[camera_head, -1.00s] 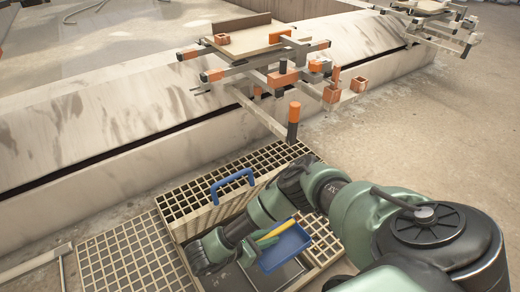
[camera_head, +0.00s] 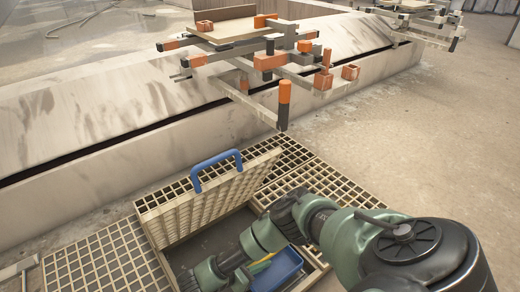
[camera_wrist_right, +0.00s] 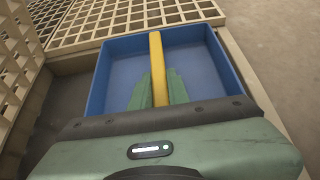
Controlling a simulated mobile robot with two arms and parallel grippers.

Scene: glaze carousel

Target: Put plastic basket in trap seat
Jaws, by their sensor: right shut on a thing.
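The plastic basket (camera_head: 284,272) is a blue open tray with a yellow handle (camera_wrist_right: 156,48) across its middle. My right gripper (camera_wrist_right: 158,88) is shut on that handle, its green fingers on either side of it. The trap seat is a dark rectangular opening (camera_head: 203,248) in the floor grating, with a pale rim (camera_wrist_right: 262,80). The basket is at the right part of this opening, close to the rim in the right wrist view; I cannot tell whether it rests on anything. My right arm hides part of the opening. My left gripper is not in view.
The trap's grating lid (camera_head: 215,205) stands tilted open at the opening's far side, with a blue handle (camera_head: 217,160). A carousel with orange-tipped arms (camera_head: 284,92) overhangs the floor behind. Flat grating (camera_head: 105,265) lies to the left. Bare floor is clear to the right.

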